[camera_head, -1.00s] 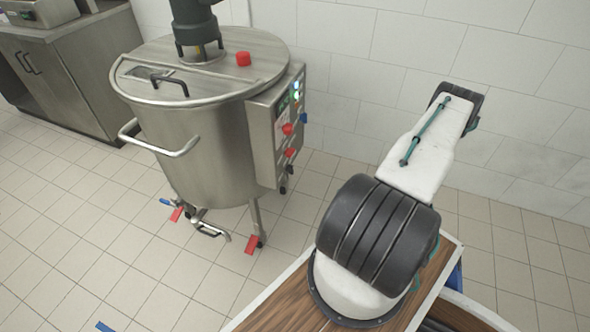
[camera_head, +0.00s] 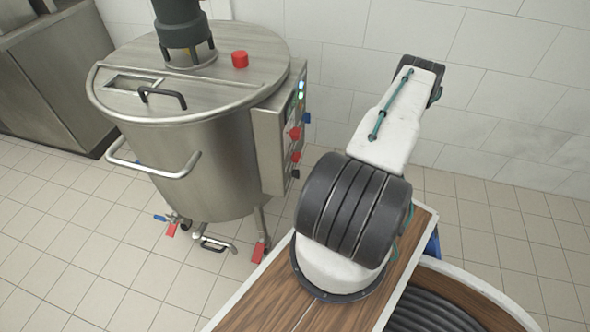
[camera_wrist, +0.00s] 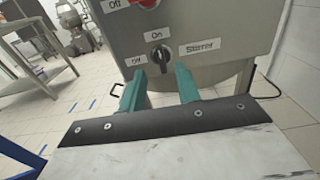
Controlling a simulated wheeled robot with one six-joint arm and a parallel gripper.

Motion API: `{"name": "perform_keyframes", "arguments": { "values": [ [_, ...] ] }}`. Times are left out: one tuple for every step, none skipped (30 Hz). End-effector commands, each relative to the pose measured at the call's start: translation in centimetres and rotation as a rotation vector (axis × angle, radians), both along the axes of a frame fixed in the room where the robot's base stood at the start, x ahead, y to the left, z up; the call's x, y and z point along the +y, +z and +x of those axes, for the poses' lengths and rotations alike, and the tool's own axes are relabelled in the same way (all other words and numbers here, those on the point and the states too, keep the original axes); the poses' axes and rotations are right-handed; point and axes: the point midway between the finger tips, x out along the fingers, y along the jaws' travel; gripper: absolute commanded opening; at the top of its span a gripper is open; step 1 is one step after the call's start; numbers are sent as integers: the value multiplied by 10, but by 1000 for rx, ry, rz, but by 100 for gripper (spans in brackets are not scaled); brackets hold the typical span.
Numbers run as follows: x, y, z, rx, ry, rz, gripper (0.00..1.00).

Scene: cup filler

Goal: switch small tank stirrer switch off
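The knob looks roughly upright, toward "On". My gripper (camera_wrist: 160,72) has two teal fingers spread apart, one on each side below the knob, with nothing between them. Whether the tips touch the panel cannot be told. In the head view, the steel tank (camera_head: 190,160) carries a control box (camera_head: 270,140) on its right side. My gripper is hidden there.
A red knob (camera_wrist: 146,3) sits above the switch, partly cut off. A tiled wall (camera_head: 400,40) stands behind. The tiled floor (camera_head: 90,260) in front is clear.

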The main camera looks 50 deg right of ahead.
Motion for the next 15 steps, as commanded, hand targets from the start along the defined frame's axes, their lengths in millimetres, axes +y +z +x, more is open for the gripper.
{"name": "perform_keyframes", "arguments": {
  "values": [
    [3, 0, 6, 0, 3, 1, 33],
    [5, 0, 10, 0, 2, 1, 33],
    [7, 0, 16, 0, 3, 1, 33],
    [9, 0, 20, 0, 2, 1, 33],
    [11, 0, 25, 0, 1, 2, 33],
    [13, 0, 31, 0, 2, 2, 33],
    [15, 0, 36, 0, 0, 2, 33],
    [17, 0, 40, 0, 2, 2, 33],
    [19, 0, 45, 0, 0, 2, 33],
    [20, 0, 49, 0, 0, 2, 33],
    [22, 0, 52, -1, 1, 1, 33],
    [23, 0, 56, 0, 0, 1, 33],
    [24, 0, 58, 0, 0, 1, 33],
    [25, 0, 60, 0, 0, 1, 33],
    [26, 0, 63, 0, 1, 1, 33]
  ]
}}
